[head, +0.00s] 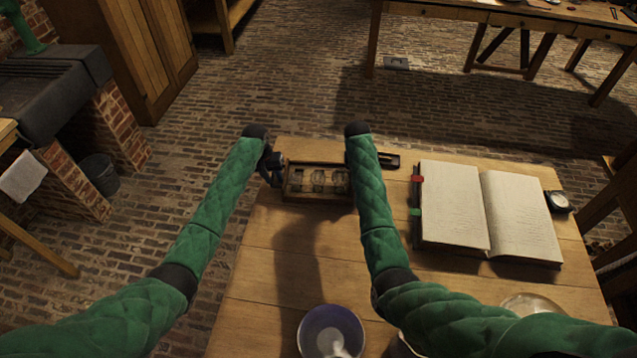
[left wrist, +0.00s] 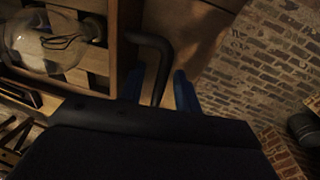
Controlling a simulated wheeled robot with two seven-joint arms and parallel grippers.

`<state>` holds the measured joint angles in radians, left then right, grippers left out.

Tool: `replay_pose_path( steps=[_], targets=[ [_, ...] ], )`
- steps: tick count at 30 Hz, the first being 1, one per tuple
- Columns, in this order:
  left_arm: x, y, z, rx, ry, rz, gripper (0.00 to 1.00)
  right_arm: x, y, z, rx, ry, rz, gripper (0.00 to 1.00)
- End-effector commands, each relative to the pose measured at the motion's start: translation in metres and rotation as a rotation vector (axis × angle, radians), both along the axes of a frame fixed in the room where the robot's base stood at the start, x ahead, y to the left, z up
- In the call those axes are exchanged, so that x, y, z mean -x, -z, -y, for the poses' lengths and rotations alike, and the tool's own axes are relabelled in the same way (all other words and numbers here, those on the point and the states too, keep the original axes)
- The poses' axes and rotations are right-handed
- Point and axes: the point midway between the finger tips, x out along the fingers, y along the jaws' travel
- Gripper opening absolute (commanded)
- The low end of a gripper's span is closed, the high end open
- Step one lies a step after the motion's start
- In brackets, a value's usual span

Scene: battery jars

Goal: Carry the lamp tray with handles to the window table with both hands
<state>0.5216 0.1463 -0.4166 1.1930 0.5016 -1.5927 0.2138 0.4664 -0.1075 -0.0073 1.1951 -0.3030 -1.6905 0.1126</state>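The lamp tray (head: 286,192) is a small wooden tray with several glass lamps in it, standing at the far left part of the near table. In the left wrist view, a clear bulb with a dark filament (left wrist: 50,42) lies in the tray, and a dark curved handle (left wrist: 150,42) sticks out from its end. My left gripper (head: 271,168) is at the tray's left end. Its blue fingers (left wrist: 160,90) are apart, one on each side of the handle, with gaps showing. My right forearm covers the tray's right end, and my right gripper is hidden behind it.
The near table (head: 262,250) also holds an open book (head: 455,205), a dark flat case (head: 389,160), a blue bowl (head: 331,330) and a round dark instrument (head: 558,201). A long wooden table (head: 440,12) stands across the brick floor at the back right; I cannot tell whether a window is there.

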Motion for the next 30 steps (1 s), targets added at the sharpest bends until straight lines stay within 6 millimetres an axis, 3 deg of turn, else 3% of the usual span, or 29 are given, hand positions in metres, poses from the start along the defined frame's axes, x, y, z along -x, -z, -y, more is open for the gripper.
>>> replay_pose_path(
  steps=[9,13,14,30],
  targets=[
    [0.0000,0.0013,0.0002,0.000,0.000,0.000,0.31,-0.0001,0.0011,0.0005,0.000,0.000,0.000,0.26],
    [0.0001,0.0013,0.0001,0.000,0.000,0.000,0.05,-0.0001,0.0010,0.0004,0.000,0.000,0.000,0.01],
    [0.0001,0.0013,0.0001,0.000,0.000,0.000,0.00,-0.0001,0.0010,0.0004,0.000,0.000,0.000,0.00],
    [-0.0004,-0.0034,0.0000,0.000,0.000,0.001,0.00,-0.0005,-0.0035,0.0003,0.000,0.001,0.001,0.00]
  ],
)
